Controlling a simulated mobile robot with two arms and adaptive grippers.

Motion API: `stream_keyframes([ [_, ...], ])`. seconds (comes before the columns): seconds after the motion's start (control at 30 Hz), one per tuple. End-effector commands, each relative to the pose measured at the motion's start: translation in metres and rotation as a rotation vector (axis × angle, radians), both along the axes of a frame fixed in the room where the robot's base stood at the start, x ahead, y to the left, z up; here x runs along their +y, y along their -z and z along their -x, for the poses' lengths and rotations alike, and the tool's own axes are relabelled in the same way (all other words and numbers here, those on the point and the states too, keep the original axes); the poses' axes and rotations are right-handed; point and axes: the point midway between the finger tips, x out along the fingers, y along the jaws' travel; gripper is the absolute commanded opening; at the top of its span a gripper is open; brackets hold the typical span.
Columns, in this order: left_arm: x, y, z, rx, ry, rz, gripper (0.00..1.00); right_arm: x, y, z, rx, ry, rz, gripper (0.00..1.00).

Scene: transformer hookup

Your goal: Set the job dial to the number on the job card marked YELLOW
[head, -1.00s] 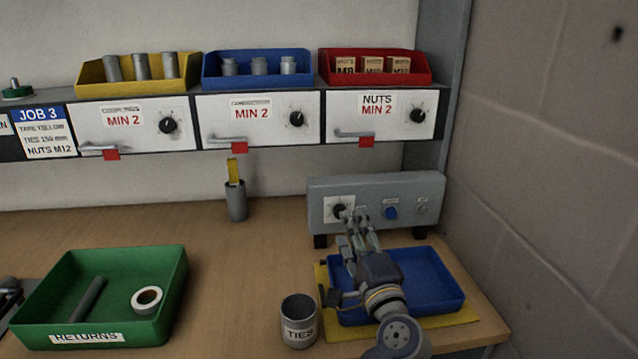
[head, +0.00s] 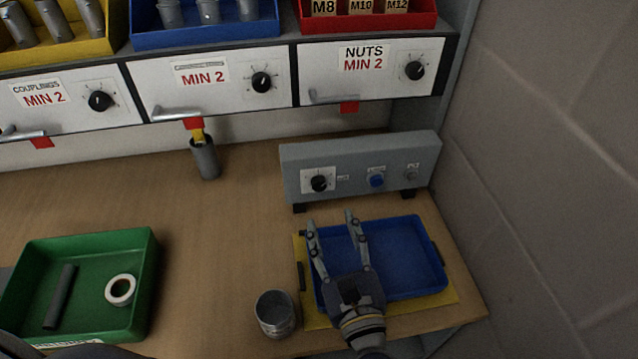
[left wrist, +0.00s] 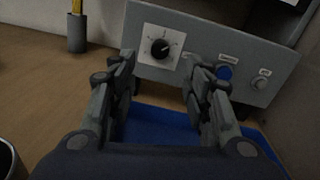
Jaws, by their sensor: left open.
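A grey control box (head: 362,155) stands at the back right of the bench. A black dial (head: 319,182) sits on a white scale plate at its left end; its setting is too small to read. The dial also shows in the left wrist view (left wrist: 160,50), beyond the fingers and between them. My left gripper (head: 333,221) is open and empty, over the blue tray in front of the box and apart from the dial. It also shows in the left wrist view (left wrist: 160,75). My right gripper is not in view. No job card shows now.
A blue button (head: 376,181) and a small grey knob (head: 411,175) sit right of the dial. The blue tray (head: 436,270) lies on a yellow mat. A metal can (head: 275,314), green tray (head: 145,270) and marker cup (head: 206,160) stand left. Drawers with black dials hang above; a wall is right.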

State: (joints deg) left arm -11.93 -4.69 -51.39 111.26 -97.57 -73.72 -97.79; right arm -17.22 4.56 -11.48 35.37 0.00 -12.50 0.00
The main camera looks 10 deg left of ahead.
Motion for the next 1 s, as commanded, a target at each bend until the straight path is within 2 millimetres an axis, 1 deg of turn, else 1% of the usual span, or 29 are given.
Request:
stream_keyframes([
  [0.03, 0.005, -0.003, -0.009, -0.005, -0.002, -0.003, 0.45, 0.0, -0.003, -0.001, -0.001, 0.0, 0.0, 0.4],
  [0.2, 0.02, -0.003, -0.04, -0.004, -0.001, -0.002, 0.45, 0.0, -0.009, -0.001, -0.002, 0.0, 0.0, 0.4],
  [0.4, 0.033, -0.002, -0.067, -0.004, 0.0, 0.0, 0.45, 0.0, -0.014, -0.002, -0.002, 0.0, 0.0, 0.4],
  [0.5, 0.037, -0.002, -0.075, -0.004, 0.0, 0.0, 0.45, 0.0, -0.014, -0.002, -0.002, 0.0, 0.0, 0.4],
  [0.6, 0.038, -0.001, -0.078, -0.002, 0.001, 0.001, 0.45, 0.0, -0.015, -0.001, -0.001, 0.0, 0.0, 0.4],
  [0.87, 0.039, 0.0, -0.079, -0.002, 0.001, 0.002, 0.45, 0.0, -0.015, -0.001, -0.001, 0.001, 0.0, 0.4],
  [0.9, 0.039, 0.0, -0.079, -0.002, 0.001, 0.002, 0.36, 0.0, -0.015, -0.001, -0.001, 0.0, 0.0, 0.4],
  [0.97, 0.039, -0.001, -0.079, -0.002, 0.001, 0.002, 0.22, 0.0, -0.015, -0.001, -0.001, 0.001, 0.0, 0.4],
  [1.0, 0.039, -0.001, -0.079, -0.002, 0.001, 0.002, 0.13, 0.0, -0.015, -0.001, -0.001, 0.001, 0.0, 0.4],
])
